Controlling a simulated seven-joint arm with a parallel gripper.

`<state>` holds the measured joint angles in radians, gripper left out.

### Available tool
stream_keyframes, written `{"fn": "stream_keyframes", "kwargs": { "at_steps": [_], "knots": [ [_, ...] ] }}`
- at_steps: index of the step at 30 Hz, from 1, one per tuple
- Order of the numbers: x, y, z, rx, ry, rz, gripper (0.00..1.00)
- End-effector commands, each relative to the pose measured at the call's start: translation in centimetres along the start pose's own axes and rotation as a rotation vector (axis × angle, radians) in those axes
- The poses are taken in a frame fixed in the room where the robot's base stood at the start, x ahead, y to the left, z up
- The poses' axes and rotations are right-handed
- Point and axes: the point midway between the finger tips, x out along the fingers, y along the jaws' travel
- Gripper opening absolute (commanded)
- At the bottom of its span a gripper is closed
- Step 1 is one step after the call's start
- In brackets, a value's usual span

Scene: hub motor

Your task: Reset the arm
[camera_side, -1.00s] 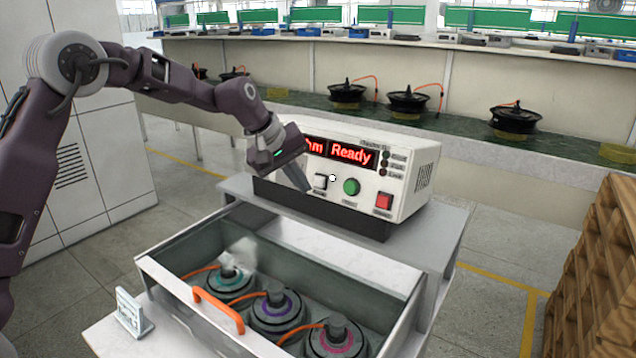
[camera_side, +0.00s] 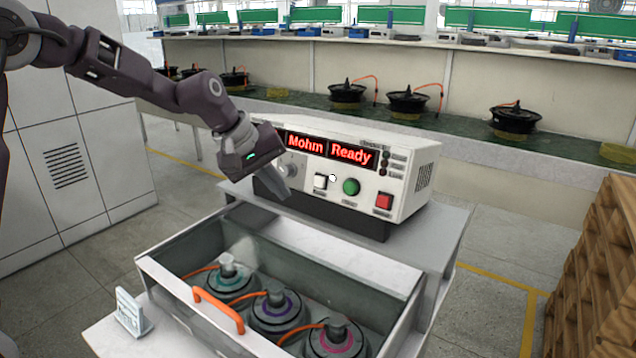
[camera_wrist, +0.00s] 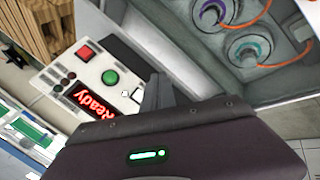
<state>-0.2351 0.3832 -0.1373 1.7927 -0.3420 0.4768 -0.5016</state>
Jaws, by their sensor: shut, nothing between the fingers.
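My gripper (camera_side: 284,192) is shut and empty. In the side view it hangs in front of the left part of the tester's front panel; I cannot tell whether it touches. The white tester (camera_side: 418,165) has a red display reading "Mohm Ready" (camera_side: 330,150), a white button, a green button (camera_side: 351,187) and a red button (camera_side: 384,201). My gripper hides part of the panel's left side. In the wrist view my gripper's fingers (camera_wrist: 157,92) point toward the tester (camera_wrist: 75,68), which lies to the left, with the drawer to the right.
An open drawer (camera_side: 170,250) with an orange handle (camera_side: 218,310) stands in front of the tester. It holds three hub motors (camera_side: 277,312) with orange cables. A small white sign (camera_side: 131,312) stands at its left. Wooden pallets (camera_side: 597,265) are at the right.

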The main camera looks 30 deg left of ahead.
Motion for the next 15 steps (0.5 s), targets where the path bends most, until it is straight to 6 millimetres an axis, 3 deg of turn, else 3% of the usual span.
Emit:
{"fn": "stream_keyframes", "kwargs": {
  "at_steps": [6, 15],
  "knots": [
    [-1.7, -1.3, 1.2, 0.000, 0.001, 0.000, 0.00],
    [-1.9, -1.4, 1.4, 0.001, 0.000, 0.000, 0.00]
  ]
}}
